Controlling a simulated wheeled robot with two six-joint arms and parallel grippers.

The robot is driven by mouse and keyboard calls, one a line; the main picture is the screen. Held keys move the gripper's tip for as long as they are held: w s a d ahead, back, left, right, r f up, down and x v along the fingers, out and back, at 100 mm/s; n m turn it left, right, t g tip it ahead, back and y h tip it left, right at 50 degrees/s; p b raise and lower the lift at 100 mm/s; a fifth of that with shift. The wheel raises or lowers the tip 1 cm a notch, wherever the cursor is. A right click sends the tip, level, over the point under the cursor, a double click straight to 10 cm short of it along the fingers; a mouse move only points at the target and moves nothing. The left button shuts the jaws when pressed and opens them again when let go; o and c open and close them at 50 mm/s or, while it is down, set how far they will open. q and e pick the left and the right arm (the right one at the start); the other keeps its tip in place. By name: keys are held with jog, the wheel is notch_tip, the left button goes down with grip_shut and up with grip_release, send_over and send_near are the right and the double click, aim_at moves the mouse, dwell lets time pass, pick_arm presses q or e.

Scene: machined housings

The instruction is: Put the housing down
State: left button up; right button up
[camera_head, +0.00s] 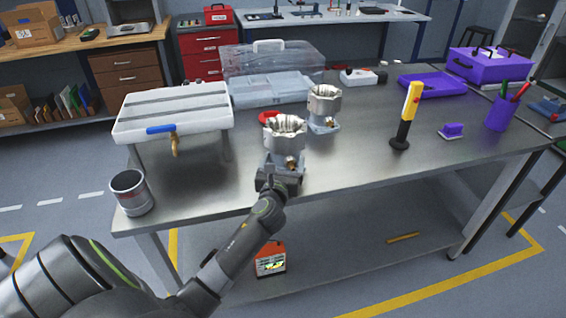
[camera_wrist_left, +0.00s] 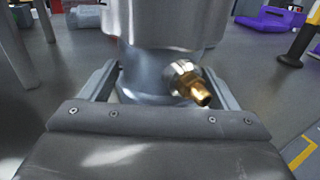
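A silvery machined housing (camera_head: 285,130) with a wide lobed top and a brass fitting is at the front middle of the metal workbench (camera_head: 390,178). My left gripper (camera_head: 279,172) reaches it from the front, low on its body. In the left wrist view the fingers flank the housing's narrower lower part (camera_wrist_left: 150,75), and the brass fitting points toward the camera. The gripper looks shut on it. The housing looks upright; whether its base touches the bench is hidden. A second similar housing (camera_head: 323,104) stands just behind and to the right. My right gripper is not in view.
A red round object (camera_head: 268,117) lies just behind the held housing. A clear case (camera_head: 270,88) is behind. A yellow-black tool (camera_head: 407,113) stands right, with clear bench between.

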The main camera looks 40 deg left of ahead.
pick_arm(q)
jog(key=o, duration=0.3)
jog(key=shift+s+r, duration=0.1)
jog(key=shift+r, duration=0.2)
jog(key=shift+r+p, duration=0.4)
jog(key=shift+r, duration=0.15)
jog(key=v, duration=1.2)
jog(key=shift+f, duration=0.1)
